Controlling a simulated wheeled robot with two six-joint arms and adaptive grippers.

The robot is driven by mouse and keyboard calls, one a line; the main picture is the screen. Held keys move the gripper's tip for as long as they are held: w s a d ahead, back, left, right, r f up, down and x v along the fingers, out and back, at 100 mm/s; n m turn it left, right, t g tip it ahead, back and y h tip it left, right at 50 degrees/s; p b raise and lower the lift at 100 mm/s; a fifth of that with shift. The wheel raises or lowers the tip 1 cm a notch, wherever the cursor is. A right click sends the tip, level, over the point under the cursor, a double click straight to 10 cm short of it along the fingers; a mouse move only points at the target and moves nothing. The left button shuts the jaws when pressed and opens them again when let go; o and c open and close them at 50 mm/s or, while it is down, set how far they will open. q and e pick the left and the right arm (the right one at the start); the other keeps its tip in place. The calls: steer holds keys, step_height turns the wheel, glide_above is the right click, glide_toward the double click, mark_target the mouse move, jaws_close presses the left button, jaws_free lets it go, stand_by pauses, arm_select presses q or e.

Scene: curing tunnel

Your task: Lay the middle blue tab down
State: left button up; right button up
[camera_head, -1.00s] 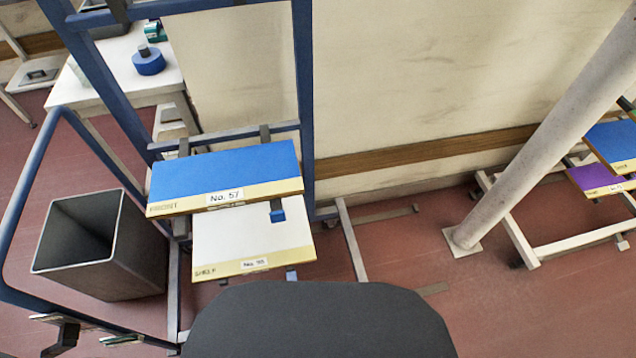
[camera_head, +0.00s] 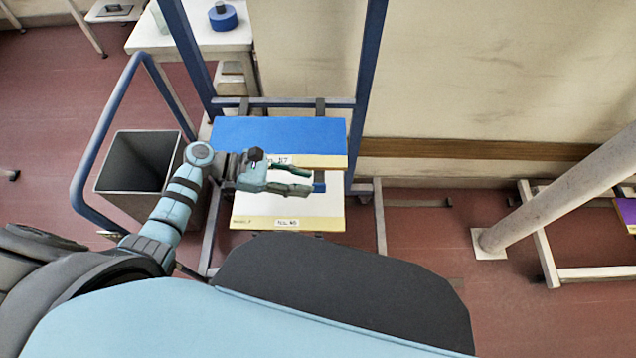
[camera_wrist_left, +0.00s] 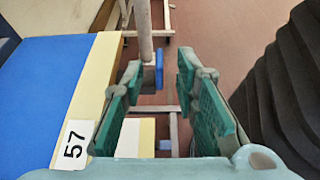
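A small blue tab (camera_head: 319,187) shows below the right end of the blue shelf panel and stands against the white shelf's right side. In the left wrist view the blue tab (camera_wrist_left: 159,68) is upright, ahead of the gap between my fingers. My left gripper (camera_head: 303,179) is open, just left of the tab in the head view, and no contact shows. In the left wrist view the open fingers (camera_wrist_left: 160,80) have green pads with nothing between them. A lower blue tab (camera_wrist_left: 165,145) shows in part beside a pale board. My right gripper is out of view.
The blue panel (camera_head: 270,134) labelled 57 lies above the white shelf (camera_head: 285,207), close to my left arm. Blue frame posts (camera_head: 366,90) rise behind. A dark bin (camera_head: 140,165) stands left. Open floor lies right, before a slanted pale column (camera_head: 560,185).

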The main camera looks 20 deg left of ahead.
mark_target(319, 184)
arm_select(q)
steer(key=x, duration=0.5)
steer(key=shift+f, duration=0.1)
steer(key=shift+a, duration=0.1)
steer(key=shift+c, duration=0.5)
jaws_close()
